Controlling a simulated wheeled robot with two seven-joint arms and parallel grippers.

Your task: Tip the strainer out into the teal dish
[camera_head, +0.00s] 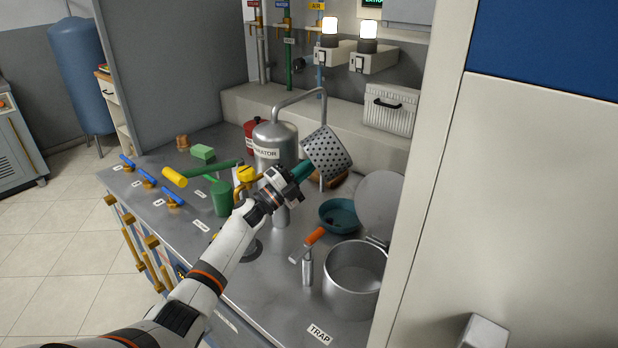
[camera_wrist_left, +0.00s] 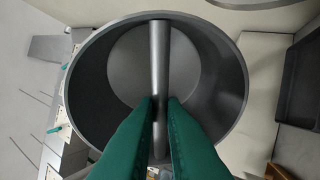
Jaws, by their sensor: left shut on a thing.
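The strainer (camera_head: 328,152), a grey cylinder with dark perforations, is tilted in the air above the back of the counter. My left gripper (camera_head: 301,171) is shut on the bar across its mouth. In the wrist view the teal fingers (camera_wrist_left: 160,112) close on that bar (camera_wrist_left: 160,60), and the strainer's inside (camera_wrist_left: 210,80) looks bare. The teal dish (camera_head: 347,214) sits on the counter below and slightly right of the strainer, apart from it. Small dark shapes show in the dish, too small to identify. My right gripper is not in view.
An open round pot (camera_head: 355,285) with a raised lid (camera_head: 379,203) stands in front of the dish. An orange-handled tool (camera_head: 314,237) stands beside it. A metal tank (camera_head: 275,142) with a bent pipe is close left of the strainer. A brown object (camera_head: 336,180) lies behind the dish.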

